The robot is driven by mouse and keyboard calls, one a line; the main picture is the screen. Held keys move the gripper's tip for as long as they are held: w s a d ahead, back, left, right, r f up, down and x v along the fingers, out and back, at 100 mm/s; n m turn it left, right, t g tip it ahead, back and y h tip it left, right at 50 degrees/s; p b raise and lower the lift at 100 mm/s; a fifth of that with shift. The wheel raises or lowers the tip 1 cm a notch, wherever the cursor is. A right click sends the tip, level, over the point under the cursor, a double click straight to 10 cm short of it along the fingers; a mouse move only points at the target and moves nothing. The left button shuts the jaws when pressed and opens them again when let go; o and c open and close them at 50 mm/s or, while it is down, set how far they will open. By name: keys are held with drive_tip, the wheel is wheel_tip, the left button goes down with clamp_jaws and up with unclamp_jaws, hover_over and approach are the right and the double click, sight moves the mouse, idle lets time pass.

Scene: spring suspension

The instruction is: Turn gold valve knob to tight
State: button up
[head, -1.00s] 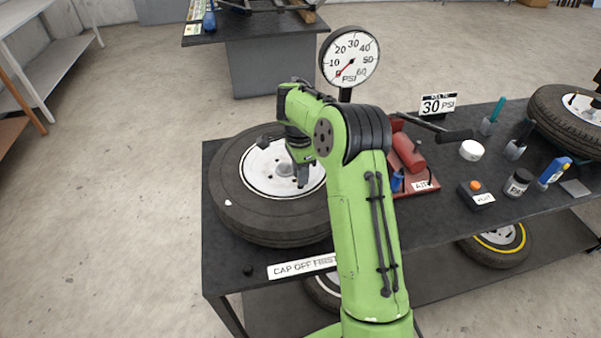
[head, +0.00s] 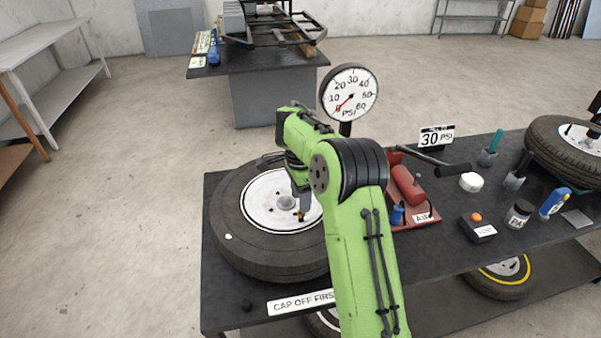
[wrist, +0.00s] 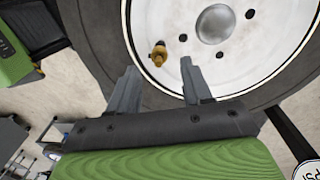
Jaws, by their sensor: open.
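The gold valve knob (wrist: 158,54) stands on the white wheel rim near its edge in the wrist view. In the head view it shows as a small gold spot (head: 301,216) just below my gripper (head: 301,205). My gripper (wrist: 158,68) is open and empty. In the wrist view its two fingertips lie to the left and right of the knob, with the knob just past the line between the tips. No contact shows. The tire with the white rim (head: 262,200) lies flat on the dark bench. The pressure gauge (head: 350,93) stands behind it with its needle near 0.
A red air pump (head: 408,187) with a black handle sits right of the tire. A 30 PSI sign (head: 436,137), a white jar (head: 471,182) and a box with an orange button (head: 478,228) are further right. A "CAP OFF FIRST" label (head: 302,302) is at the bench's front edge.

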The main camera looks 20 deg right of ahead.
wheel_tip(320, 180, up, 12)
drive_tip(key=p, duration=0.4)
drive_tip(key=shift+w, duration=0.25)
drive_tip(key=s+a+r+n+t+h, duration=0.1)
drive_tip(key=s+a+r+n+t, duration=0.25)
drive_tip(key=s+r+n, duration=0.75)
drive_tip(key=s+a+f+n+t, duration=0.1)
drive_tip(key=s+a+f+n, duration=0.2)
drive_tip(key=s, duration=0.7)
drive_tip(key=s+a+f+n+t+y, duration=0.1)
drive_tip(key=s+a+f+n, duration=0.2)
drive_tip(key=s, duration=0.6)
drive_tip(key=shift+s+f+n+t, duration=0.2)
drive_tip(key=shift+s+n+t, duration=0.15)
drive_tip(key=shift+n, duration=0.45)
